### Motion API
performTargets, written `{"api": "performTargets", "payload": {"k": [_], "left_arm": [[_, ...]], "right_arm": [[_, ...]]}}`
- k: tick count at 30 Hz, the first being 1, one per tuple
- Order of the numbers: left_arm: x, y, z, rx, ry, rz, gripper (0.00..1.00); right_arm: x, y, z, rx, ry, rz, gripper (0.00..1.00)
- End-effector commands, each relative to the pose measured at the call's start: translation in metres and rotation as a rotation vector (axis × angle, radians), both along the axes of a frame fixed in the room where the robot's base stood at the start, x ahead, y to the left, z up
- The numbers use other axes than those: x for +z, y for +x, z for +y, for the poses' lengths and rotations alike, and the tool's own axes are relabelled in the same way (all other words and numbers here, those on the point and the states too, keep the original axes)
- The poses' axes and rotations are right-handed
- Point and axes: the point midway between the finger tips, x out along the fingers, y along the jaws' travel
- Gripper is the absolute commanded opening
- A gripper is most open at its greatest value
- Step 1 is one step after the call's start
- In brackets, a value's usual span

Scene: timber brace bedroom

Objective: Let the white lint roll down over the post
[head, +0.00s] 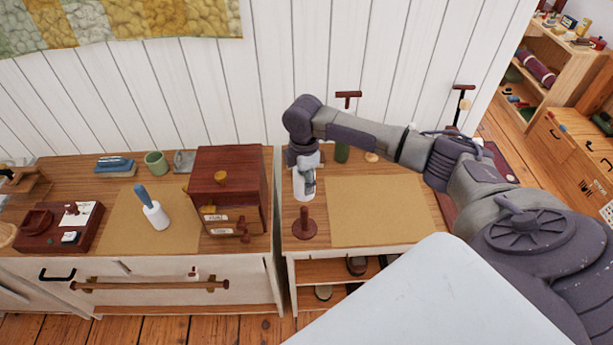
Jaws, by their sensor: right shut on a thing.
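My right gripper (307,182) comes down over the front left part of the right cabinet top and is shut on the white lint roll (303,196). The gripper hides part of the roll. A short dark red post (305,221) stands upright on a round base near the cabinet's left front edge. In the picture the roll is just above the post's top; I cannot tell whether it is directly over the post or behind it. My left gripper is not in view.
A dark red wooden box (229,180) stands close on the left. A tan mat (378,211) lies bare to the right of the post. A blue-handled white roller (156,214) is on the left mat. A dark green bottle (342,152) stands behind the mat.

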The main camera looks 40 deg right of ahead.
Motion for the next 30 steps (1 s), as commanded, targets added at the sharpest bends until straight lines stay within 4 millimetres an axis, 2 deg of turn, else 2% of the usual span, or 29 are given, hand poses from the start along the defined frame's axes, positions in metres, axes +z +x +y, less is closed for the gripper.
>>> {"api": "performTargets", "payload": {"k": [5, 21, 30], "left_arm": [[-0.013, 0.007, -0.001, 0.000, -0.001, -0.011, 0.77], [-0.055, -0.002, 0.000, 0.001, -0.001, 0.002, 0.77], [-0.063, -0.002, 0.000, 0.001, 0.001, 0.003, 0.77]], "right_arm": [[-0.017, 0.000, 0.000, 0.000, 0.000, 0.000, 0.16], [-0.060, -0.001, 0.000, 0.000, 0.000, 0.000, 0.16], [-0.082, -0.001, 0.000, 0.000, 0.000, 0.001, 0.16]]}}
